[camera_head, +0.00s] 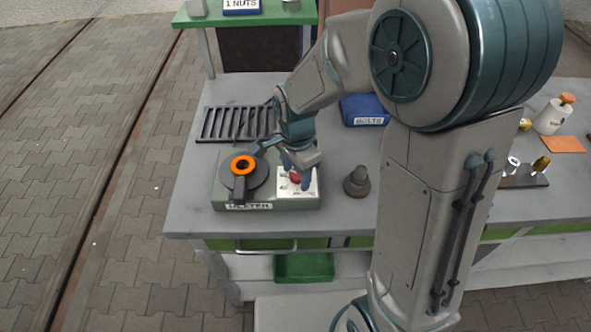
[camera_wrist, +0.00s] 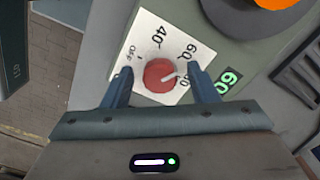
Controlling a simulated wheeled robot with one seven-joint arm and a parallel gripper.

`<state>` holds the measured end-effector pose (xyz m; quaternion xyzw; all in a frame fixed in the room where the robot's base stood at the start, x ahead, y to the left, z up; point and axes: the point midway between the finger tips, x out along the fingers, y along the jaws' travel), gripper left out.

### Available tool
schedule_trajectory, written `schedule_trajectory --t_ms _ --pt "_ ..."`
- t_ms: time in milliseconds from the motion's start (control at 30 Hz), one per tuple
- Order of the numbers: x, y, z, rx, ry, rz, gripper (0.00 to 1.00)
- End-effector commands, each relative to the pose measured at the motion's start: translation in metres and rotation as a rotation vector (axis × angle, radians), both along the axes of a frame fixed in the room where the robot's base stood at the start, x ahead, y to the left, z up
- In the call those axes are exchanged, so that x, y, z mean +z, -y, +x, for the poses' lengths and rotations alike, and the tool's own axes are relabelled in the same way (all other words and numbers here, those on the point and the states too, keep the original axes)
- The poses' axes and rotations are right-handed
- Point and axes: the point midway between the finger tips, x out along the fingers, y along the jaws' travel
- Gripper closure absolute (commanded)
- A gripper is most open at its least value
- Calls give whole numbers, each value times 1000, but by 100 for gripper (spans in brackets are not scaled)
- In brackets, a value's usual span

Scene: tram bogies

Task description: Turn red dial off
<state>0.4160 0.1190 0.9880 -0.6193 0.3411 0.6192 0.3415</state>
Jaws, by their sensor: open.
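The red dial (camera_wrist: 159,75) sits on a white plate (camera_wrist: 146,38) marked OFF, 40, 60 and a further number partly hidden. Its white pointer line points right in the wrist view, away from OFF and towards the 60 side. My gripper (camera_wrist: 161,82) is open, with one blue finger on each side of the dial; contact cannot be told. In the head view the dial (camera_head: 295,177) shows between my fingers (camera_head: 296,181) on the right of the green heater box (camera_head: 228,192). A green-lit display (camera_wrist: 228,80) beside the plate seems to read 60.
A black hot plate with an orange ring (camera_head: 243,165) on it fills the heater's left part. A dark knobbed part (camera_head: 356,182) stands just right of the heater. A slotted black rack (camera_head: 236,123) and a blue bolts bin (camera_head: 365,110) lie behind.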

Motion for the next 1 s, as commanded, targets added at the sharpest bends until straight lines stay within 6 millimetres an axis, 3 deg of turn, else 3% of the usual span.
schedule_trajectory --t_ms 167,333,667,1000 --pt "0 0 0 0 0 0 46" --pt "0 0 0 0 0 0 91" --pt "0 0 0 26 1 1 91" --pt "-1 0 0 225 2 0 91"
